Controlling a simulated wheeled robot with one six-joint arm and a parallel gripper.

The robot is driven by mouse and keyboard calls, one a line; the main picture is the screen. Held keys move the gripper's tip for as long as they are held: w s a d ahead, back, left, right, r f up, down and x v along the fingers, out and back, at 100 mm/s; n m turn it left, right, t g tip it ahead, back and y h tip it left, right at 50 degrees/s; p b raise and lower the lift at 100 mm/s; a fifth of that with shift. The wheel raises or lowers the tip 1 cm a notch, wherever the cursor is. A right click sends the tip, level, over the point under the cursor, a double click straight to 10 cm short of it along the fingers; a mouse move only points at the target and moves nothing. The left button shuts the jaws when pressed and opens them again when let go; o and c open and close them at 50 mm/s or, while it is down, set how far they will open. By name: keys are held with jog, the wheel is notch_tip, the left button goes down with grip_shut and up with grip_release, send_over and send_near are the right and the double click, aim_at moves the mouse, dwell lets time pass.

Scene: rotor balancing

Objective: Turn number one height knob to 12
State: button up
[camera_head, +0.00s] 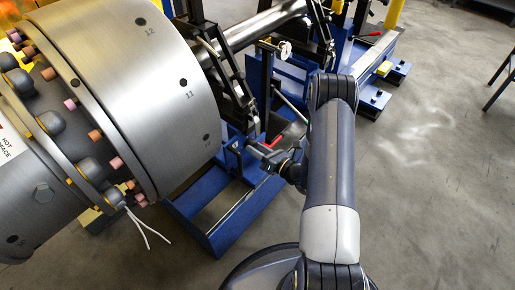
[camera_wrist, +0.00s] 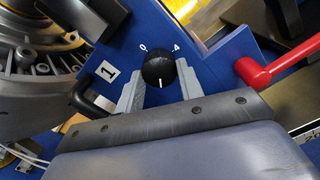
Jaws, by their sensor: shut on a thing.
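The black number one height knob (camera_wrist: 158,71) is on a blue panel in the wrist view. Beside it is a white label (camera_wrist: 107,71) reading 1. The figures 0 and 4 show at its upper left and upper right. Its white pointer line faces down in the picture, toward my palm; any mark there is hidden. My gripper (camera_wrist: 160,78) has one grey finger on each side of the knob and is shut on it. In the head view my gripper (camera_head: 270,160) is at the blue stand, and the knob is hidden or too small to make out.
A red lever (camera_wrist: 262,72) is close to the right of my gripper; it also shows in the head view (camera_head: 274,141). The large steel rotor (camera_head: 165,85) is to the left. A blue stand (camera_head: 215,215) is below. Open floor (camera_head: 430,170) lies to the right.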

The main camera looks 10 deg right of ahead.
jog(key=shift+m+p, duration=1.05)
jog(key=shift+m, duration=3.95)
jog(key=o, duration=1)
jog(key=p+v, duration=0.2)
jog(key=v, duration=0.9)
jog(key=shift+a, duration=0.1)
